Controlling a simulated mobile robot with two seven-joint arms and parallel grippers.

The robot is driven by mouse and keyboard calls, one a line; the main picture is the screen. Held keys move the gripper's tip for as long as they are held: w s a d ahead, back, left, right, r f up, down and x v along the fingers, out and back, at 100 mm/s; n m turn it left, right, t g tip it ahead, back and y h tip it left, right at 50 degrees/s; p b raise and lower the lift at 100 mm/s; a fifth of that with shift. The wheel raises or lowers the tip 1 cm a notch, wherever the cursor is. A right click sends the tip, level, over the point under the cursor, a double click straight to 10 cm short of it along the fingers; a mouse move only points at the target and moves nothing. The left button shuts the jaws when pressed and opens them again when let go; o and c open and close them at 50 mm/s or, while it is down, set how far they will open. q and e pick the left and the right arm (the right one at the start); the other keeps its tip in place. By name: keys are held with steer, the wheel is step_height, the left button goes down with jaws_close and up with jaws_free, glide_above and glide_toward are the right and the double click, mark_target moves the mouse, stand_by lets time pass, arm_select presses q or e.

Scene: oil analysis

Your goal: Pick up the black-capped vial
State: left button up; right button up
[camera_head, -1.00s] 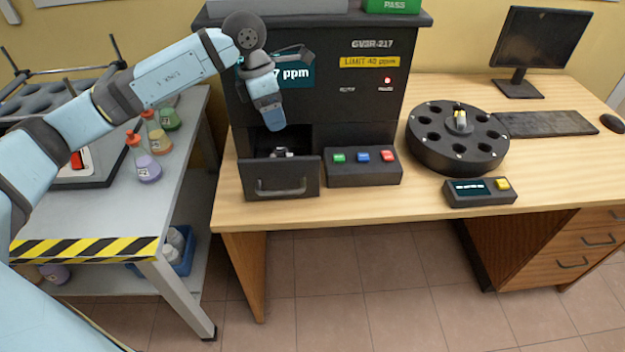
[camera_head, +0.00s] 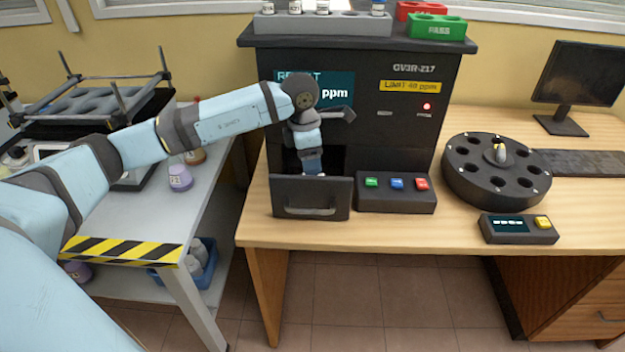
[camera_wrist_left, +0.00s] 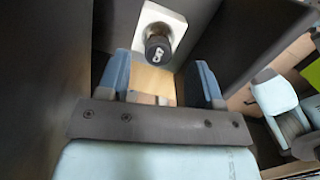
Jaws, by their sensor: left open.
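The black-capped vial (camera_wrist_left: 157,48) stands in a pale square holder (camera_wrist_left: 150,22) inside the open drawer (camera_head: 312,200) of the black analyser. In the head view the drawer front and my gripper hide the vial. My left gripper (camera_head: 312,170) reaches down into the drawer from above. In the left wrist view its two blue fingers (camera_wrist_left: 163,80) are apart, with nothing between them. The vial's cap shows just beyond the fingertips, roughly midway between them. My right gripper is not in view.
The analyser (camera_head: 400,140) rises close behind the drawer. A button box (camera_head: 396,198) stands right of the drawer. A black carousel (camera_head: 497,185) and a small display box (camera_head: 518,230) are farther right. A rack (camera_head: 345,24) with vials and red and green trays (camera_head: 437,28) sit on top.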

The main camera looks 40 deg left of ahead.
arm_select(q)
steer(key=f, duration=0.3)
steer(key=shift+w+d+f, duration=0.15)
steer(key=shift+w+f, duration=0.15)
steer(key=c, duration=1)
steer(key=shift+r, duration=0.15)
